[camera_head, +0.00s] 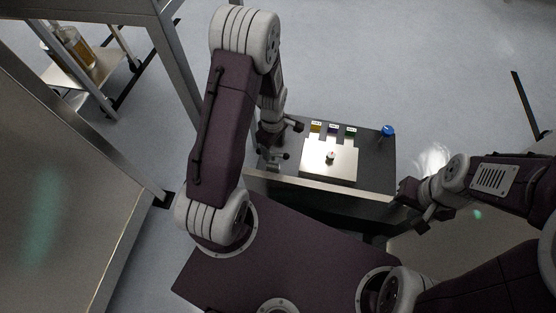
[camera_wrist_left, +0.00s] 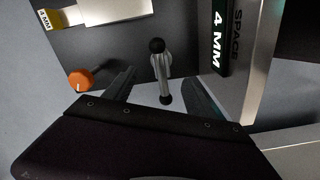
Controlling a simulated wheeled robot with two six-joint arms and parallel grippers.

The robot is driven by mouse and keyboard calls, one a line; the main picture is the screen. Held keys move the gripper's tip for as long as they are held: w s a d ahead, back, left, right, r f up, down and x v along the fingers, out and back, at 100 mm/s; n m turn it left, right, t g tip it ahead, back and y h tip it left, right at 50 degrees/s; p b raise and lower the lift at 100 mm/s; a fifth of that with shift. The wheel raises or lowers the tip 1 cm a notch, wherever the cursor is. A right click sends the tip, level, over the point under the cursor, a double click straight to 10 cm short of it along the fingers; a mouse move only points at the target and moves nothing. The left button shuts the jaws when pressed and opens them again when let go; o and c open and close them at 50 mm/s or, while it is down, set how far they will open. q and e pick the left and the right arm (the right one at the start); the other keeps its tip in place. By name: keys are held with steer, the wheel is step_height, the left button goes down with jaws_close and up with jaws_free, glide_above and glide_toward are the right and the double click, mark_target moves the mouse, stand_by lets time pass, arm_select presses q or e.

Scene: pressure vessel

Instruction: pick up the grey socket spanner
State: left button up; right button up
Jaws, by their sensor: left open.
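The grey socket spanner (camera_wrist_left: 161,72) shows in the left wrist view as a short grey bar with dark round ends, on a dark surface. My left gripper (camera_wrist_left: 158,80) is open, with one finger on each side of the spanner's lower part and a visible gap to each. The fingers do not grip it. In the head view my left gripper (camera_head: 281,143) is over the left end of the dark worktop, and I cannot make out the spanner there. My right gripper (camera_head: 415,205) is at the worktop's right front corner; its jaw opening is unclear.
The dark worktop (camera_head: 378,160) carries a pale plate (camera_head: 318,166) with a small part on it, coloured labels behind, and a blue knob (camera_head: 387,131). In the wrist view an orange knob (camera_wrist_left: 80,80) lies left of the fingers and a "4 MM" block (camera_wrist_left: 217,45) stands close right.

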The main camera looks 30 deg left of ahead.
mark_target(272, 159)
arm_select(q)
step_height(272, 159, down, 4)
steer(key=b, duration=0.3)
steer(key=f+b, duration=0.5)
steer(key=shift+s+a+f, duration=0.15)
steer(key=shift+s+a, duration=0.05)
steer(key=shift+r, duration=0.2)
jaws_close()
stand_by(0.8)
